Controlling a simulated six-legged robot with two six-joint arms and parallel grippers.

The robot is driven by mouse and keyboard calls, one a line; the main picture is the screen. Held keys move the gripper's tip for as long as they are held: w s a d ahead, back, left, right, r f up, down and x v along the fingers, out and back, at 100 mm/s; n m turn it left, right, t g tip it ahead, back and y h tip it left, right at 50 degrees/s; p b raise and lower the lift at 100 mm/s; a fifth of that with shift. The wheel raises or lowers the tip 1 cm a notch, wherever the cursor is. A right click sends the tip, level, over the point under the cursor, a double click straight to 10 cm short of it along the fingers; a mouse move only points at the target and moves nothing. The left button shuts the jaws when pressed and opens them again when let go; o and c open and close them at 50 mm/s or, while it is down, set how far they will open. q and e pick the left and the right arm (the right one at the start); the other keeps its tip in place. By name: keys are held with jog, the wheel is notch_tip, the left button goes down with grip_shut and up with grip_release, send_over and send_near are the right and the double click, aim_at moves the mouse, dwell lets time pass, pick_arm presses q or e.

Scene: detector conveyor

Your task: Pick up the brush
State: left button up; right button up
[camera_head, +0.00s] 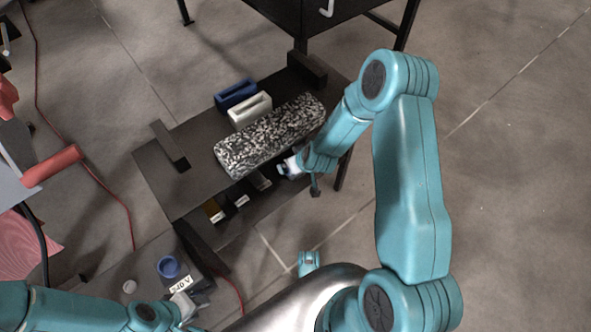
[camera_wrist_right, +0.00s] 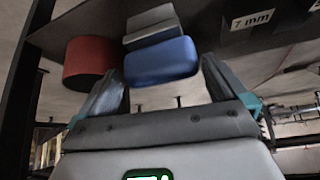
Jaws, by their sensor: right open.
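No object is plainly recognisable as a brush. In the right wrist view a blue block with a grey upper part (camera_wrist_right: 162,62) lies just ahead of and between my right fingertips. I cannot tell whether it is the brush. My right gripper (camera_wrist_right: 160,72) is open, one finger on each side of the block, and no grip shows. In the head view my right gripper (camera_head: 289,168) is small and partly hidden by its own arm, at the near side of the black table (camera_head: 165,190). My left gripper (camera_head: 184,304) is at the lower left; its opening is unclear.
A speckled black-and-white block (camera_head: 268,136), a white holder (camera_head: 250,110) and a blue holder (camera_head: 236,95) stand on the table. Labelled dark slots (camera_head: 240,201) line its near side. A red cylinder (camera_wrist_right: 88,62) is beside the blue block. A blue ring (camera_head: 168,267) is near my left gripper.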

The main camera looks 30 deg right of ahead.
jog(key=shift+w+f, duration=0.1)
jog(key=c, duration=0.7)
jog(key=shift+c, duration=0.2)
jog(key=shift+r+p, duration=0.45)
jog(key=shift+r, duration=0.15)
notch_tip(320, 180, up, 2)
jog(key=shift+r+p, duration=0.25)
jog(key=shift+p, duration=0.45)
jog(key=s+a+p, duration=0.2)
jog(key=s+p, duration=0.4)
jog(key=s, duration=1.2)
